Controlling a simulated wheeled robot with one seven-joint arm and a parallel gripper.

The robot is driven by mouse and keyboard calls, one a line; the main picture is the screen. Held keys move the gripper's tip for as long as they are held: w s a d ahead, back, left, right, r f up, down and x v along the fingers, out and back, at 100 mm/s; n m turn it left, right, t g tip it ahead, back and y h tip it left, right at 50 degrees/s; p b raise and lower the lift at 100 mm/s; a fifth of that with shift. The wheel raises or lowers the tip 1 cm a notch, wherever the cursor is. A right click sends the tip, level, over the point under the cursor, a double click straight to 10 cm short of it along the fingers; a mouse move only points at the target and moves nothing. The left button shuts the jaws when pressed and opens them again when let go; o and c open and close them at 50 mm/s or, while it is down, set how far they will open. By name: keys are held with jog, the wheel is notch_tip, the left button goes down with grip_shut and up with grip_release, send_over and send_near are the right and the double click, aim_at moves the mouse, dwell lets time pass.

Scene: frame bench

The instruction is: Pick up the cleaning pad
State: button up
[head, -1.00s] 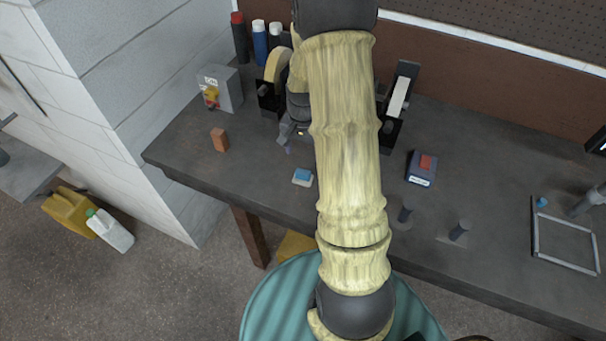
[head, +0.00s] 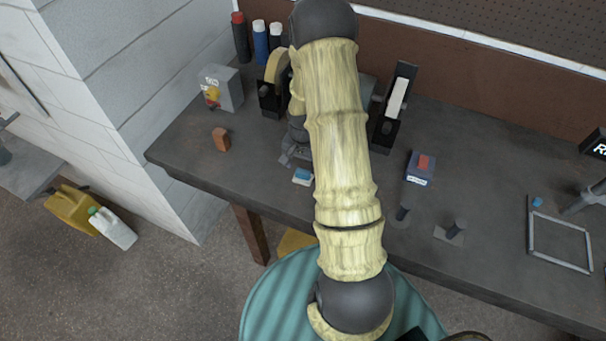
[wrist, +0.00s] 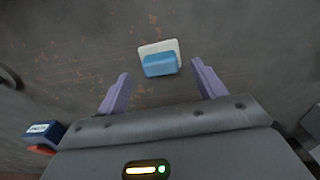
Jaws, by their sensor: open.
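The cleaning pad (wrist: 159,58) is a small block with a blue part and a white part. In the wrist view it lies flat on the dark bench, ahead of my gripper (wrist: 160,88) and roughly centred between the two purple fingers. The fingers are spread apart and empty, and the pad is not between their tips. In the head view the pad (head: 302,176) lies near the bench's front edge, partly hidden by my arm. My gripper (head: 288,160) shows only in part beside it, mostly hidden by my arm.
Several bottles (head: 241,38) stand at the back. Bare bench surrounds the pad.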

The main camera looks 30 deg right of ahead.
aim_at(303, 171)
jog(key=shift+f+p, duration=0.6)
jog(key=shift+f, duration=1.25)
jog(key=c, duration=0.8)
jog(key=shift+r, duration=0.1)
jog(key=shift+c, duration=0.2)
notch_tip(303, 171, up, 10)
jog(key=b, duration=0.3)
